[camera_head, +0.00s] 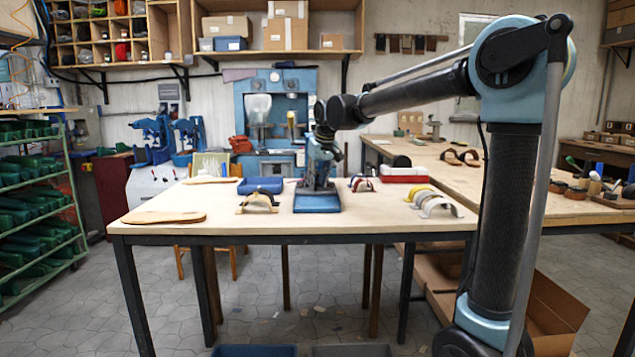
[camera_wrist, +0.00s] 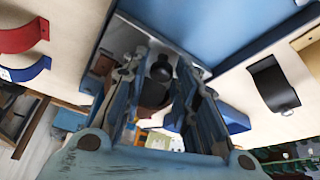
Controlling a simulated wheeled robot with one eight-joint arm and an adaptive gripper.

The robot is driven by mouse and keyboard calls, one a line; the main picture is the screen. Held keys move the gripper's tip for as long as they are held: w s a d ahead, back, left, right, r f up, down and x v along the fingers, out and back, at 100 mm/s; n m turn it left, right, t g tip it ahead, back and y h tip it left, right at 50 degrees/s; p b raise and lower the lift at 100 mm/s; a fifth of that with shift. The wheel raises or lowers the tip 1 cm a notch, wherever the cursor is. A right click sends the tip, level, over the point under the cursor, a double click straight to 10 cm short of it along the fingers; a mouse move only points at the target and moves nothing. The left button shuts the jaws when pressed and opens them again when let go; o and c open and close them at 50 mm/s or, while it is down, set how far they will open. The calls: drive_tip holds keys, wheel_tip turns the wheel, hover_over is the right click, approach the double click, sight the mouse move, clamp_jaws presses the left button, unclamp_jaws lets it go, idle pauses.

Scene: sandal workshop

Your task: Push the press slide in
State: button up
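The blue press (camera_head: 317,201) stands on the wooden table, its flat base resting near the front edge. My gripper (camera_head: 318,150) reaches in from the right over the press and covers much of its upper part. In the wrist view my gripper (camera_wrist: 158,66) has its two blue fingers apart. A black round knob (camera_wrist: 160,68) shows between them; gaps seem to remain on both sides, and contact cannot be told. The press's blue base (camera_wrist: 215,25) fills the top of the wrist view. The press slide cannot be made out clearly behind my gripper.
On the table (camera_head: 230,228), a sole with a strap (camera_head: 258,202) and a blue tray (camera_head: 261,185) lie left of the press. Curved straps (camera_head: 434,203) and a red box (camera_head: 404,175) lie to its right. The front left holds a flat sole (camera_head: 164,217).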

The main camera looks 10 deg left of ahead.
clamp_jaws()
drive_tip(key=shift+w+a+r, duration=0.1)
drive_tip(key=shift+w+a, duration=0.1)
drive_tip(key=shift+w, duration=0.6)
drive_tip(key=o, duration=0.6)
unclamp_jaws()
drive_tip(key=shift+w, duration=0.1)
drive_tip(key=shift+o, duration=0.2)
drive_tip(key=shift+s+r, duration=0.15)
drive_tip(key=shift+s, duration=0.05)
drive_tip(key=v, duration=1.1)
drive_tip(key=shift+d+r, duration=0.2)
drive_tip(key=shift+s, duration=0.1)
